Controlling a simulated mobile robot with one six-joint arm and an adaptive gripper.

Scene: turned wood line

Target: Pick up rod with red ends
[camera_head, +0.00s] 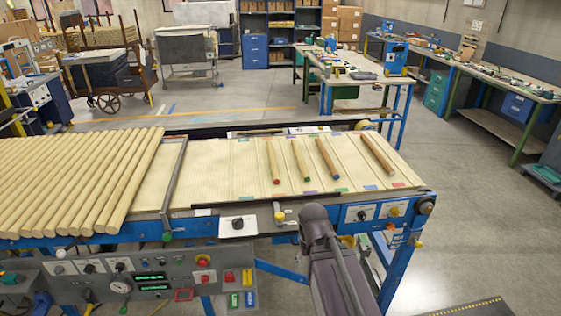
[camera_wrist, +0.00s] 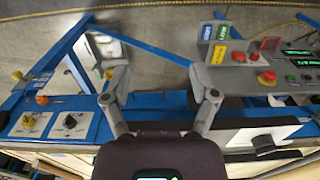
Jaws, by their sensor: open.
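The rod with a red end (camera_head: 273,161) lies on the pale belt of the line in the head view, its red near end toward me. It is the leftmost of the short rods there; the colour of its far end is too small to tell. My gripper (camera_wrist: 158,74) shows in the wrist view with its two fingers spread and nothing between them. It is over the front frame and control panel, apart from the rods. No rod shows between the fingers. In the head view my arm stands at the front edge and the fingers cannot be made out.
To the right lie a green-ended rod (camera_head: 301,159), a blue-ended rod (camera_head: 327,158) and a plain brown rod (camera_head: 378,154). Many long pale rods (camera_head: 85,180) fill the left side, beyond a metal crossbar (camera_head: 174,187). A control panel (camera_head: 150,280) juts out in front.

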